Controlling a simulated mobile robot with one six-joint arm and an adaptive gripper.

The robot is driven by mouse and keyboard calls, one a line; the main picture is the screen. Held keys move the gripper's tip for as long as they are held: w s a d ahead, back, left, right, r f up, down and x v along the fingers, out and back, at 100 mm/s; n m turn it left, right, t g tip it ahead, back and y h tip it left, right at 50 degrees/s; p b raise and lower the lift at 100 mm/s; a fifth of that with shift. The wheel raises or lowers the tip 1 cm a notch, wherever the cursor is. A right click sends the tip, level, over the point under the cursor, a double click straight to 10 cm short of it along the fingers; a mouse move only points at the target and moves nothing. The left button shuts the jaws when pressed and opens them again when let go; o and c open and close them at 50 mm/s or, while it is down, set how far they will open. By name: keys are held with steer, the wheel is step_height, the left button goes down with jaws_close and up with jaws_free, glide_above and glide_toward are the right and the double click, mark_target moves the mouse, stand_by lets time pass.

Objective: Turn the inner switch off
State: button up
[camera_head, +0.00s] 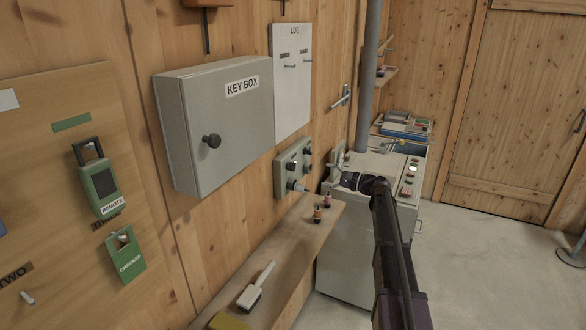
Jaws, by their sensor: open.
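A grey switch box (281,171) is fixed to the wooden wall below the key box. It carries several dark knobs and a pale lever or knob (296,185) at its lower edge. Which of these is the inner switch, and how each is set, is too small to tell. My arm comes up from the bottom right. My gripper (338,180) is at its far end, right of the switch box and in front of the pale cabinet, apart from the switches. It is open; its fingers are small and hard to make out.
A grey key box (222,130) juts from the wall above left. A wooden shelf (285,245) below holds small bottles (317,213) and a brush (256,287). A pale cabinet (345,255) with buttons and a grey pipe (368,70) stand behind.

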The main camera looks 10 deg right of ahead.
mark_target(295, 167)
steer(key=shift+a, duration=0.1)
steer(key=shift+x, duration=6.85)
steer(key=c, duration=1.1)
